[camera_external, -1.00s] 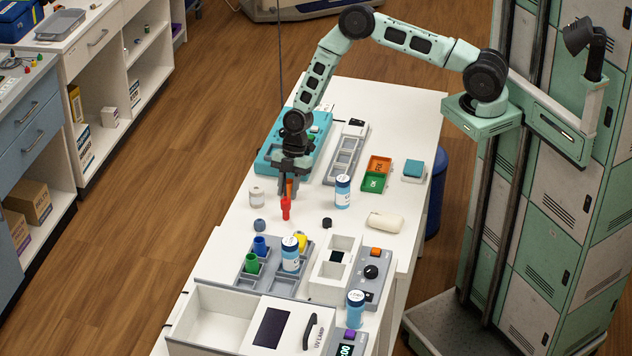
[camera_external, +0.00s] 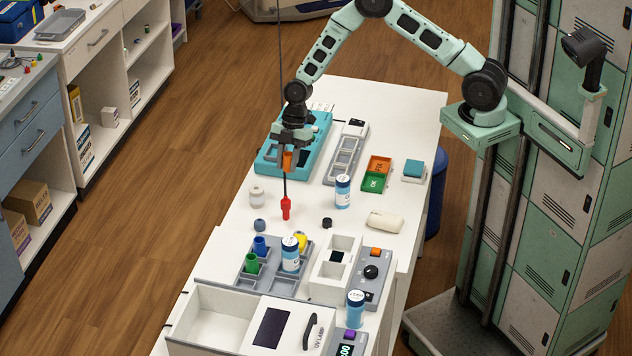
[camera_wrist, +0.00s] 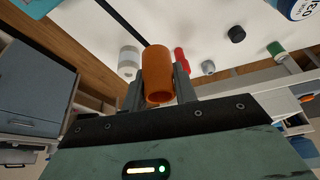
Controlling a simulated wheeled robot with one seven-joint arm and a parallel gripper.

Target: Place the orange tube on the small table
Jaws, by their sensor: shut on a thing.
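The orange tube (camera_external: 288,160) is held upright between the fingers of my gripper (camera_external: 287,150), which is shut on it. In the wrist view the orange tube (camera_wrist: 162,75) stands out between the grey fingers, its open end toward the camera. In the external view my gripper holds it above the white table (camera_external: 412,112), in front of the teal tray (camera_external: 265,156). I cannot tell whether this white table is the small table; no separate small table is clear.
A thin dark line hangs from above beside my gripper, with a red piece (camera_external: 286,208) near its lower end. A white jar (camera_external: 257,195) and a blue-labelled bottle (camera_external: 343,190) stand close by. A grey rack (camera_external: 250,283) with tubes stands nearer the camera.

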